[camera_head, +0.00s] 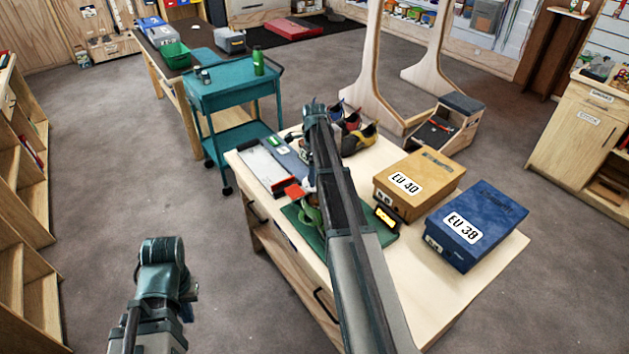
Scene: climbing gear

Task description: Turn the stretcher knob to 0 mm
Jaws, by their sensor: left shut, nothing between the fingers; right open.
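A green mat (307,228) lies on the front left part of the light wooden table (478,285). A small green and red item (308,214) stands on the mat, partly hidden by my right arm; I cannot make out a stretcher knob or its scale. A small black sign with yellow marking (386,216) stands at the mat's right edge, too small to read. My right arm reaches over the table and bends at its far end; its gripper is hidden behind the arm. My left arm is bent over the floor at lower left, and its gripper does not show.
A tan box marked EU 40 (432,173) and a blue box marked EU 38 (478,221) sit on the table's right. Several climbing shoes (359,137) lie at its back. A teal trolley (233,88) stands behind. Floor left of the table is clear.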

